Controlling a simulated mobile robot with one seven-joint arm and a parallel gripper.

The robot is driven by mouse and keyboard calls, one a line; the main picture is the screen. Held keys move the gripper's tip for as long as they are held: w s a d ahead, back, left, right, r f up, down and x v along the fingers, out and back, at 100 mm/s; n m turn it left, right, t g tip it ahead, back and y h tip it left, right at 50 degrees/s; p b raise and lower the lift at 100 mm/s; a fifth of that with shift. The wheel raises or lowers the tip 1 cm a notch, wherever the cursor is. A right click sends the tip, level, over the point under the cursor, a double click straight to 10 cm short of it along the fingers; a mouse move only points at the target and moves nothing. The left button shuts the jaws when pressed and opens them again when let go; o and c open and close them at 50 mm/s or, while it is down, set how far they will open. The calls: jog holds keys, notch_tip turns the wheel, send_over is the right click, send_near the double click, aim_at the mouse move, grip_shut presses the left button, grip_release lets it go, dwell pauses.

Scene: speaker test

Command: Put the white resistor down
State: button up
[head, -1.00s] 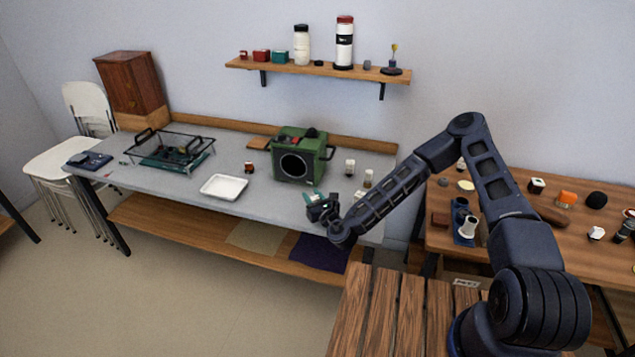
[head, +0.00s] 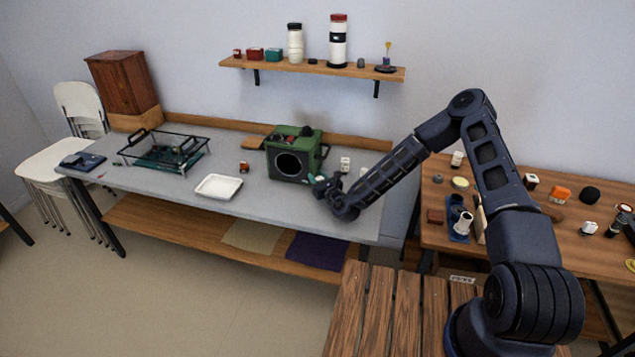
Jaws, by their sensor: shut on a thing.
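My gripper (head: 322,186) is over the right part of the grey workbench (head: 270,208), just in front of the green speaker (head: 291,164) and to its lower right. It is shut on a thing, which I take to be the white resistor. The resistor is too small and too covered by the dark fingers to make out. Whether it touches the bench top cannot be told.
Two small pale parts, one white (head: 345,163), stand behind my gripper. A white tray (head: 218,186) lies left of the speaker, with a small orange-brown part (head: 244,167) behind it. The bench front between tray and gripper is clear.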

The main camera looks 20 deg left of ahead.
jog(key=shift+f, duration=0.95)
jog(key=shift+f, duration=0.1)
jog(key=o, duration=1)
jog(key=shift+c, duration=0.2)
jog(key=shift+s+d, duration=0.1)
jog(key=shift+v, duration=1.15)
notch_tip(320, 180, up, 7)
jog(key=shift+s, duration=0.2)
